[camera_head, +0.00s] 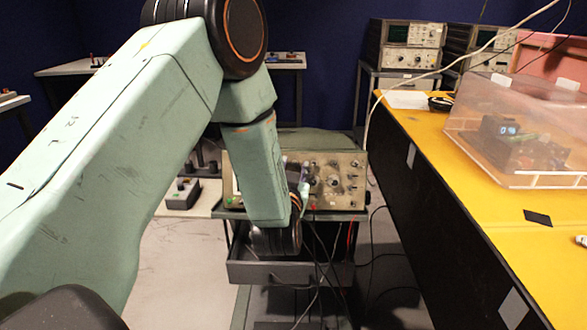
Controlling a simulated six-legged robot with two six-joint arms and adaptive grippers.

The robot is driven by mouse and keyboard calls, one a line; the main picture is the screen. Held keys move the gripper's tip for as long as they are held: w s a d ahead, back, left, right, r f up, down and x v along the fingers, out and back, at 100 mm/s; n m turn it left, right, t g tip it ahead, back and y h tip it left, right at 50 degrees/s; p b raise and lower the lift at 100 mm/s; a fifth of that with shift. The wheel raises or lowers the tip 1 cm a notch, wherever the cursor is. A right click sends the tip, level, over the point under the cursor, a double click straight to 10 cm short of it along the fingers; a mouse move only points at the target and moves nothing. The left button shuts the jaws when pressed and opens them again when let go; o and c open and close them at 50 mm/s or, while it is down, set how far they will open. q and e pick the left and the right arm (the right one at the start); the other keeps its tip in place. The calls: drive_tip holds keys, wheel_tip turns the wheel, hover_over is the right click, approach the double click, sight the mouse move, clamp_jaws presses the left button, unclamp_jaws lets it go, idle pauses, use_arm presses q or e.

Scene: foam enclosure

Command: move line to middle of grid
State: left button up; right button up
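A beige instrument (340,185) with knobs and sockets on its front panel stands on a dark cart in the middle. My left arm comes in from the left and covers the left part of this panel. My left gripper (304,186) is mostly hidden behind my wrist. Only a small pale part of it shows, close in front of the panel's knobs. I cannot tell whether it touches a knob or whether its fingers are open. My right gripper is not in view.
The cart (290,272) has an open drawer-like shelf, with cables hanging in front. A yellow-topped bench (420,125) runs along the right, bearing a clear plastic box (525,170). More instruments (405,45) stand at the back right. A small grey box (182,194) sits left of the cart.

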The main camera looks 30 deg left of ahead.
use_arm(q)
drive_tip(key=shift+d, duration=0.1)
drive_tip(key=v, duration=1.2)
drive_tip(key=shift+f, duration=0.1)
drive_tip(key=s+d+f+m+g+h, duration=0.1)
drive_tip(key=s+d+f+g+h, duration=0.2)
drive_tip(key=f, duration=0.6)
drive_tip(key=s+d+f+g+h, duration=0.1)
drive_tip(key=s+f+g+h, duration=0.2)
drive_tip(key=f, duration=0.5)
drive_tip(key=s+d+f+g, duration=0.1)
drive_tip(key=s+f+g, duration=0.2)
drive_tip(key=s, duration=0.4)
drive_tip(key=s+d+f+m+g+h, duration=0.1)
drive_tip(key=s+f+g, duration=0.2)
drive_tip(key=s+f, duration=0.2)
drive_tip(key=s+d+f+g+h, duration=0.1)
drive_tip(key=s+f+g, duration=0.3)
drive_tip(key=s, duration=0.7)
drive_tip(key=shift+d+f, duration=0.45)
drive_tip(key=shift+f, duration=0.15)
drive_tip(key=shift+s+a, duration=0.1)
drive_tip(key=shift+s, duration=0.05)
